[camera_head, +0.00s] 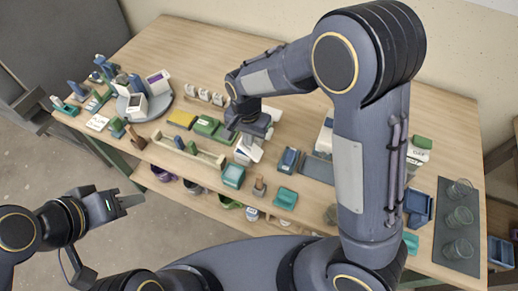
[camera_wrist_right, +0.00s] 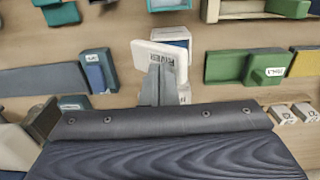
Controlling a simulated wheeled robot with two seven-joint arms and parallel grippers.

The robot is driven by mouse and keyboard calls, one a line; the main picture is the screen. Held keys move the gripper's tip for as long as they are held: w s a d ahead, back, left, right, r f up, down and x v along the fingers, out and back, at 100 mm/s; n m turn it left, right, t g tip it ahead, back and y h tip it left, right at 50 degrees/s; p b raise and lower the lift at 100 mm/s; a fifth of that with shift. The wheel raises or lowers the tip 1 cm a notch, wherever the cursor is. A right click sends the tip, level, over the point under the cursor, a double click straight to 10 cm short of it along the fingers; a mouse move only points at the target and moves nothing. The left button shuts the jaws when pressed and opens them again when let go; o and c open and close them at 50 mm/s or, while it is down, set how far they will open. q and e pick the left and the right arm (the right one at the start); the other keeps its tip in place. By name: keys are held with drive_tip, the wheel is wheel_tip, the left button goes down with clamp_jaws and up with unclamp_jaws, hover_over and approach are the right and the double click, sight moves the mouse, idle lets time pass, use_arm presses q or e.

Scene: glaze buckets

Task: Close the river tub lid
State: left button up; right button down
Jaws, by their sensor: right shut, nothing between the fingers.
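The river tub is a small white box below my right gripper (camera_head: 252,132), partly hidden by it in the head view (camera_head: 246,151). In the right wrist view, its white lid (camera_wrist_right: 150,49) looks raised and tilted, with lettering that seems to read RIVER, and parts of the pale body (camera_wrist_right: 184,92) show beside the fingers. My right gripper is shut and empty; its fingers (camera_wrist_right: 156,85) reach the lid's near edge, but whether they touch it is unclear. My left gripper (camera_head: 132,202) is off the table at the lower left, and its finger gap is unclear.
A green tub (camera_wrist_right: 268,68) and white labelled blocks (camera_wrist_right: 305,112) stand to the right in the wrist view. A blue container (camera_wrist_right: 97,70) stands to the left. In the head view, a round grey tray (camera_head: 145,113) holds boxes, and glasses (camera_head: 459,217) stand far right. The table's back is clear.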

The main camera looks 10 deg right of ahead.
drive_tip(key=shift+w+a, duration=0.15)
drive_tip(key=shift+a, duration=0.05)
idle(0.3)
wheel_tip(320, 180, up, 7)
drive_tip(key=p, duration=0.5)
drive_tip(key=shift+s+d, duration=0.35)
drive_tip(key=shift+d, duration=0.1)
idle(0.6)
